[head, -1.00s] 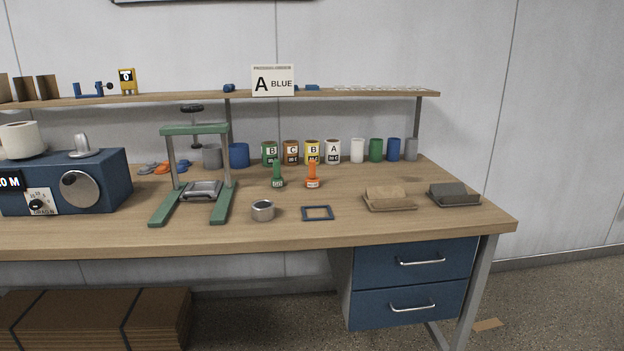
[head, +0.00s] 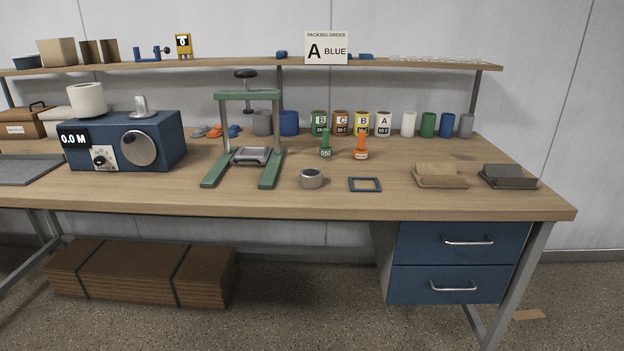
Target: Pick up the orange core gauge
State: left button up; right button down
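The orange core gauge (head: 361,147) stands upright on the wooden bench (head: 330,202), right of the middle of the head view. It has a wider base with a pale label and a narrower top. A similar green gauge (head: 325,145) stands just to its left. Neither of my grippers shows in the head view, and nothing touches the orange gauge.
A green press frame (head: 270,168) stands left of the gauges. A metal ring (head: 311,179) and a blue square frame (head: 365,185) lie in front. Labelled cans (head: 341,123) line up behind. Two trays (head: 441,182) (head: 509,184) sit at the right.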

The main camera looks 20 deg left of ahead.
aim_at(360, 153)
jog(key=z, duration=1.1)
jog(key=i, duration=1.15)
jog(key=u, duration=1.5)
